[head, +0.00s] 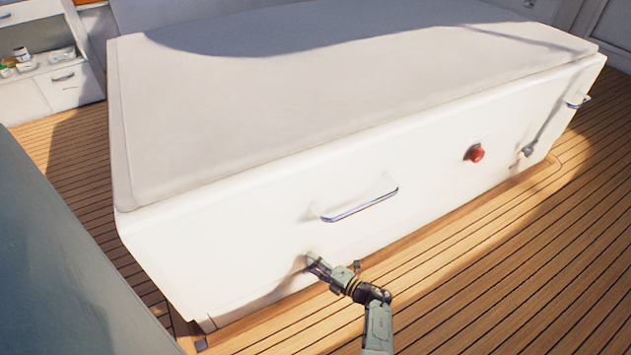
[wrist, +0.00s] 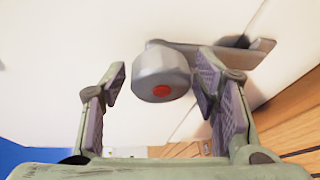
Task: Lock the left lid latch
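In the wrist view, a grey round latch knob (wrist: 161,72) with a red dot on its face is mounted on the white hatch. A flat grey lever or plate (wrist: 225,52) extends from behind it to the right. My gripper (wrist: 160,80) is open, with one finger on each side of the knob. A gap shows at the left finger; the right finger is very close, and I cannot tell if it touches. In the head view, my gripper (head: 316,264) is at the low front face of the white hatch box (head: 215,245), left of centre, and hides the latch there.
A metal handle (head: 360,205) sits on the front face just above my gripper. A red button (head: 476,153), another grey latch (head: 527,151) and a second handle (head: 578,102) are farther right. Open wooden deck (head: 470,290) lies in front of the box.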

